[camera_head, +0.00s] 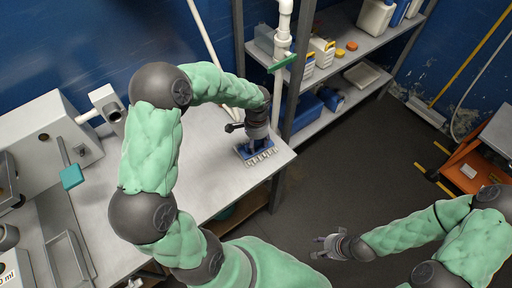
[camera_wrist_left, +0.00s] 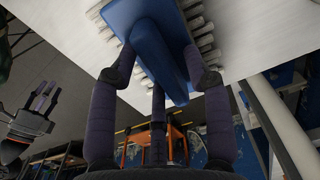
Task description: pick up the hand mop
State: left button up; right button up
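The hand mop (camera_head: 260,151) is a blue brush with a row of pale bristles. It lies at the far right corner of the metal table. My left gripper (camera_head: 255,141) is over it, fingers pointing down. In the left wrist view the blue body of the mop (camera_wrist_left: 150,40) sits between the dark fingers of my left gripper (camera_wrist_left: 160,50), with a finger on each side. Whether they press on it is hard to tell. My right gripper (camera_head: 322,246) is empty and open above the floor; it also shows in the left wrist view (camera_wrist_left: 42,98).
The metal table (camera_head: 215,178) is bare around the mop. A metal shelf (camera_head: 345,92) with bottles and blue bins stands behind it, its post (camera_head: 296,75) close to my left gripper. A white machine (camera_head: 55,125) stands at the left. Open floor lies to the right.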

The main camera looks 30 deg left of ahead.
aim_at(257, 142)
pick_arm(q)
grip_shut()
jog(key=shift+r, duration=0.1)
jog(key=shift+r+p, duration=0.3)
jog(key=shift+r, duration=0.3)
notch_tip(257, 142, up, 2)
jog(key=shift+r+p, duration=0.1)
jog(key=shift+p, duration=0.3)
jog(key=s+d+r+p, duration=0.4)
jog(key=s+d+r, duration=0.2)
jog(key=s+r, duration=0.3)
jog(key=s, duration=0.3)
jog(key=shift+s+d+r+p, duration=0.2)
jog(key=shift+p, duration=0.2)
